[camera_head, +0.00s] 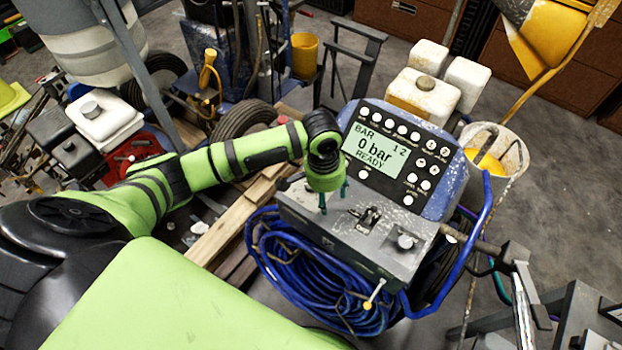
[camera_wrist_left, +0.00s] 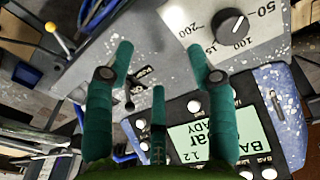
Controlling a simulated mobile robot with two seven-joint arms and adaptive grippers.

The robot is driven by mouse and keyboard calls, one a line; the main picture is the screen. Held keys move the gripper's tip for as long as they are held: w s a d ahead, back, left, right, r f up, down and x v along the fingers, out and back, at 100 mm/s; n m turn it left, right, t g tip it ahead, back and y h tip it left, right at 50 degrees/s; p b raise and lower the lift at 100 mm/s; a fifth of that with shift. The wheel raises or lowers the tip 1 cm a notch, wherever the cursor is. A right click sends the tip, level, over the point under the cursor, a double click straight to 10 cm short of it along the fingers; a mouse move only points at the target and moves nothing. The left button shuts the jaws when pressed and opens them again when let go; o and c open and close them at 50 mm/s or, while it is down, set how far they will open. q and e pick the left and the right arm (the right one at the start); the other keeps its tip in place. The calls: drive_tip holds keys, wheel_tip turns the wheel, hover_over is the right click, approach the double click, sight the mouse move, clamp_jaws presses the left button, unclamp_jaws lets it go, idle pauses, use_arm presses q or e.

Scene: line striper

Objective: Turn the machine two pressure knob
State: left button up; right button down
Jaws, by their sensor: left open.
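The machine's control box (camera_head: 345,235) has a grey top below a display panel (camera_head: 385,150) reading "0 bar READY". In the left wrist view, a black pressure knob (camera_wrist_left: 232,26) sits on a white dial with numbers from 50 to 200, at upper right. In the head view I cannot make it out clearly near my gripper. My left gripper (camera_head: 333,203) is open and empty, pointing down over the left part of the box top. In the left wrist view its teal fingers (camera_wrist_left: 159,50) are spread, with the knob beyond and right of the right fingertip, not between them.
A blue hose coil (camera_head: 315,275) hangs below. A yellow-tipped lever (camera_head: 375,293) sticks out in front. A white bucket (camera_head: 500,155) stands at right. Wooden planks (camera_head: 225,225) lie at left.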

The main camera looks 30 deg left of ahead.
use_arm(q)
drive_tip(key=w+a+r, duration=0.1)
drive_tip(key=a, duration=0.1)
drive_tip(key=w+a+r+n, duration=0.1)
drive_tip(key=a, duration=0.1)
drive_tip(key=w+a+r+n+y, duration=0.1)
drive_tip(key=a, duration=0.1)
drive_tip(key=shift+w+a+r+g, duration=0.1)
drive_tip(key=shift+w+a+g, duration=0.1)
drive_tip(key=shift+a+g, duration=0.1)
drive_tip(key=shift+f+p, duration=0.5)
drive_tip(key=shift+f, duration=2.9)
clamp_jaws()
